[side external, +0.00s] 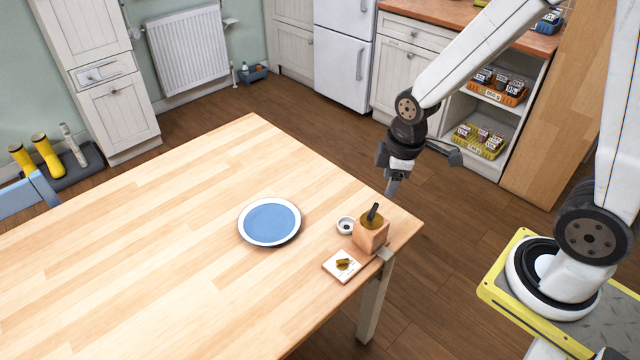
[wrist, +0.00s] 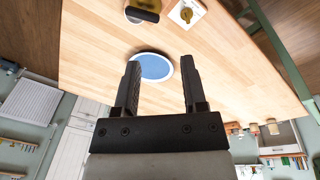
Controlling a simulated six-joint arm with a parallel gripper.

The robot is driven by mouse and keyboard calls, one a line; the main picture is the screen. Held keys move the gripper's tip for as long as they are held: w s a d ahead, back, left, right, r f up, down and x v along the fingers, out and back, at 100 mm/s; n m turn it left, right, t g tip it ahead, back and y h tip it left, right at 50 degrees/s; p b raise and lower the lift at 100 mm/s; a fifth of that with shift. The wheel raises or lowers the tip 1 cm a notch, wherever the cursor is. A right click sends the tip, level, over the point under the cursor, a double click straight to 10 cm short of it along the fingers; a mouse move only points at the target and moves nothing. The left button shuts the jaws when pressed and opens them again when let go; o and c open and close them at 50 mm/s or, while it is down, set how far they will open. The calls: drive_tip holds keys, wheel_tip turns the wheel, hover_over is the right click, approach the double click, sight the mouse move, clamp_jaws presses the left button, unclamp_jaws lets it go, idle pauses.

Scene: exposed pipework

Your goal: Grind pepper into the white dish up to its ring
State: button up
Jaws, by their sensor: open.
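The small white dish (side external: 346,225) stands on the table in the side external view, with a dark patch inside; its ring is too small to make out. Just right of it is what looks like the pepper grinder (side external: 370,240), a square wooden body with an olive top and a black handle. It shows partly at the top edge of the wrist view (wrist: 143,10). My gripper (side external: 391,190) is open and empty, above and behind the grinder near the table's right corner. Its two fingers (wrist: 160,62) stand apart in the wrist view.
A blue plate with a white rim (side external: 270,221) lies left of the dish. A white tile (side external: 343,265) bearing an olive-coloured piece lies in front of the grinder, near the table edge. The left of the wooden table (side external: 130,240) is clear.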

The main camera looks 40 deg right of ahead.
sight(373, 210)
drive_tip(key=w+f+n, duration=0.1)
drive_tip(key=n, duration=0.3)
drive_tip(key=w+d+f+n+g, duration=0.1)
drive_tip(key=f+n, duration=0.1)
drive_tip(key=n, duration=0.3)
drive_tip(key=w+d+f+n, duration=0.1)
drive_tip(key=w+n, duration=0.1)
drive_tip(key=n, duration=0.2)
drive_tip(key=shift+f+g, duration=0.2)
drive_tip(key=shift+g, duration=0.1)
drive_tip(key=shift+f, duration=0.15)
drive_tip(key=shift+f, duration=3.75)
clamp_jaws()
